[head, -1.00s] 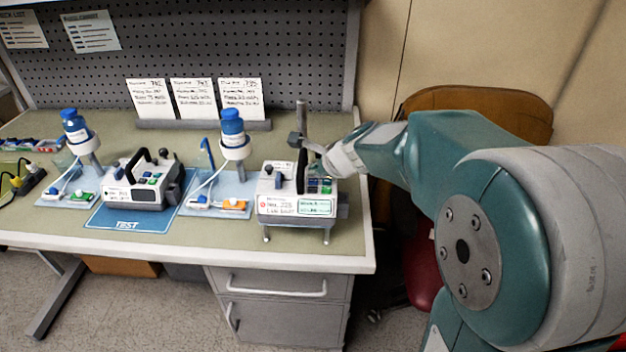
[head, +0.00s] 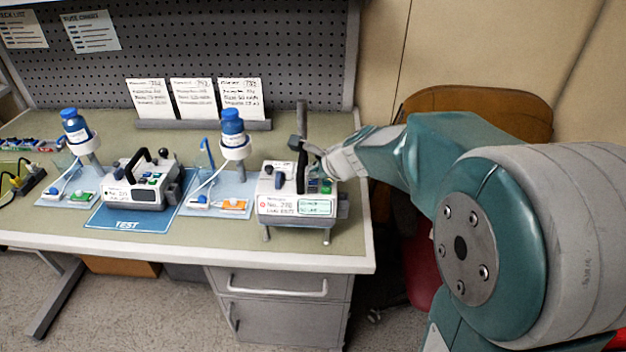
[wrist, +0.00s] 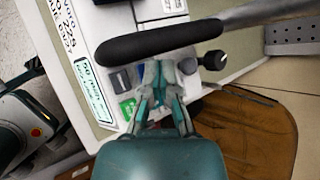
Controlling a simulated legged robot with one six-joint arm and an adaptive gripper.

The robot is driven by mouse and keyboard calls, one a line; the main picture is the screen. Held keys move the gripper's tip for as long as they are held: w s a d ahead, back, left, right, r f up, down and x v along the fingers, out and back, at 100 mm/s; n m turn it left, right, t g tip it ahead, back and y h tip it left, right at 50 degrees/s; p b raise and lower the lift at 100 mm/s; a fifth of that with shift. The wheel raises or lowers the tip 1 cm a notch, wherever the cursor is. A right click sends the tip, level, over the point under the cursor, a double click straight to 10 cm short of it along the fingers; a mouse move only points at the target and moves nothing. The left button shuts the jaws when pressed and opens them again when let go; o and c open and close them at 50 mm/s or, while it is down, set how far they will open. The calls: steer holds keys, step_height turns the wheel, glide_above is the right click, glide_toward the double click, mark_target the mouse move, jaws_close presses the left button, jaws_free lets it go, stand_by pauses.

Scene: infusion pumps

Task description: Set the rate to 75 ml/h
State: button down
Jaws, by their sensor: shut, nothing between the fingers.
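The white infusion pump (head: 284,205) stands on a raised stand at the bench's right end. Its greenish display (head: 315,207) faces front, the text too small to read surely; the display also shows in the wrist view (wrist: 91,90). My gripper (head: 318,172) is shut and empty over the pump's top keypad. In the wrist view, my gripper's fingertips (wrist: 160,74) are down among the keys, beside a grey key (wrist: 120,80) and a green key (wrist: 128,107). A blue key is partly hidden by the fingers. I cannot tell whether a key is touched.
The pump's black carry handle (wrist: 160,40) runs close beyond my fingertips, with a black knob (wrist: 214,60) to its right. A second pump (head: 140,187) sits on the blue TEST mat (head: 110,217). Bottle stands and several written cards (head: 194,98) are further left and behind.

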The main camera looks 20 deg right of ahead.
steer(key=shift+f, duration=0.5)
stand_by(0.8)
steer(key=shift+r, duration=0.85)
steer(key=shift+r, duration=2.55)
